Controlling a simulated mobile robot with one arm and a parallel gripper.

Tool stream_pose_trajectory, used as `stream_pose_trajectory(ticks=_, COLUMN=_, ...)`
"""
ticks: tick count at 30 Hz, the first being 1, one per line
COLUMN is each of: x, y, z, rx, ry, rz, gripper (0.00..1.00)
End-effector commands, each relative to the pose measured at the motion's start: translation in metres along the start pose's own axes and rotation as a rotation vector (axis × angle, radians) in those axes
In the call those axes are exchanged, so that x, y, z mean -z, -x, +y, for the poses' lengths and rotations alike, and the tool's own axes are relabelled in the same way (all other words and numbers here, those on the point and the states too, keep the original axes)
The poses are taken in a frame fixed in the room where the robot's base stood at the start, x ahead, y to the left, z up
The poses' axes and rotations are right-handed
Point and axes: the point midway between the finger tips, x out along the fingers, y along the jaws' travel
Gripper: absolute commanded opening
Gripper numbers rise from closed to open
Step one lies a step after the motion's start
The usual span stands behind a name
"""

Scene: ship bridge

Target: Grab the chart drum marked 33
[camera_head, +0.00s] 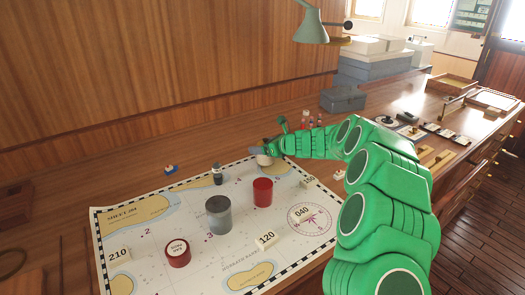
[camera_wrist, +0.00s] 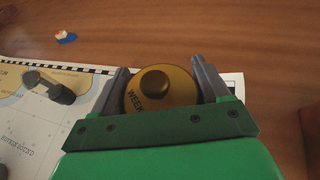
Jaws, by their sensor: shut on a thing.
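I cannot tell whether the drum touches the surface. No mark 33 is readable in either view.
A red cylinder (camera_head: 263,192), a grey cylinder (camera_head: 219,215) and a low red drum (camera_head: 177,252) stand on the chart (camera_head: 190,283). Number blocks lie around them. A small dark object (camera_head: 217,175) stands near the chart's far edge. A green lamp (camera_head: 311,28) hangs above.

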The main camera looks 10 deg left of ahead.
Motion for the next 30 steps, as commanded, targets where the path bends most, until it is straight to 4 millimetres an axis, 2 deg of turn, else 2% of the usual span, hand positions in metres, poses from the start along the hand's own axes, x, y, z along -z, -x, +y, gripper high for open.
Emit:
stream_pose_trajectory(ticks=3, x=-0.018, y=0.009, z=0.001, rx=0.001, ry=0.003, rz=-0.002, gripper=0.38)
stream_pose_trajectory(ticks=18, x=-0.056, y=0.063, z=0.032, rx=0.001, ry=0.002, rz=-0.003, gripper=0.38)
stream_pose_trajectory(ticks=30, x=-0.063, y=0.106, z=0.066, rx=0.001, ry=0.001, rz=-0.002, gripper=0.38)
